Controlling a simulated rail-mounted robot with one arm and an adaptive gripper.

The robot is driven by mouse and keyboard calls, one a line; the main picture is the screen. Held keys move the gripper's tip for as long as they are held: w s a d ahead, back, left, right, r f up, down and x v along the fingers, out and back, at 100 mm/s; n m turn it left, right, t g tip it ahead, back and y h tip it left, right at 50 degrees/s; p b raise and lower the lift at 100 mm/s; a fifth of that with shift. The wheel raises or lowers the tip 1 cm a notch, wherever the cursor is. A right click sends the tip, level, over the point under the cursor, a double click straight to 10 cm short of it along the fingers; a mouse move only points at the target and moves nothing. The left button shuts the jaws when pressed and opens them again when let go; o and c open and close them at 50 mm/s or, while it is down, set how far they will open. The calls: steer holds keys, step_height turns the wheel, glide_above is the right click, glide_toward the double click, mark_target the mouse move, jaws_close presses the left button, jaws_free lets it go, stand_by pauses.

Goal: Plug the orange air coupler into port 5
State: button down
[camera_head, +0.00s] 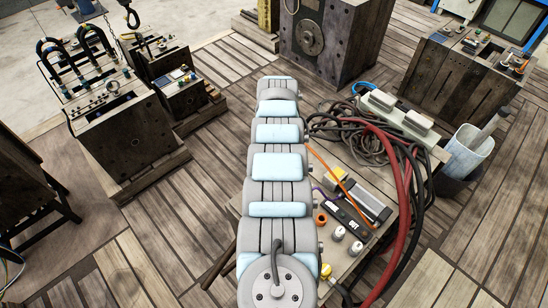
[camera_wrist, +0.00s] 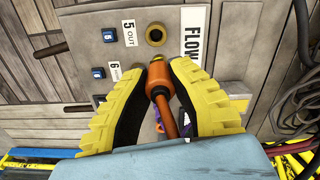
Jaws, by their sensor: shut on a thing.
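In the wrist view my gripper (camera_wrist: 168,72), with yellow and black fingers, is shut on the orange coupler (camera_wrist: 159,84). A dark orange hose runs from the coupler back toward me. Ahead is a grey panel with a round brass port (camera_wrist: 156,36) beside a label reading "5 OUT" (camera_wrist: 129,33). The coupler's front end shows just below this port in the picture; I cannot tell the gap in depth. A lower label (camera_wrist: 115,72) sits left of the coupler, and anything directly behind the coupler is hidden. In the head view my arm hides the gripper and panel.
A "FLOW" label (camera_wrist: 191,43) is at the panel's right. Dark hoses (camera_wrist: 302,75) hang farther right. In the head view, red hose (camera_head: 402,190) and dark cables lie over a cluttered bench (camera_head: 345,262) right of my arm. Mould blocks (camera_head: 123,135) stand left.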

steer(key=shift+s+a+f+m+b, duration=0.1)
steer(key=shift+a+f+m+b, duration=0.1)
steer(key=shift+f+m+b, duration=0.5)
steer(key=shift+s+a+f+m+b, duration=0.15)
steer(key=shift+f+m, duration=0.35)
steer(key=shift+f, duration=0.6)
steer(key=shift+f+b, duration=2.65)
steer(key=shift+f, duration=0.15)
steer(key=shift+d+f+b, duration=0.15)
steer(key=shift+f+b, duration=0.8)
steer(key=shift+f, duration=0.25)
stand_by(0.6)
steer(key=c, duration=0.6)
jaws_free()
steer(key=shift+r, duration=0.15)
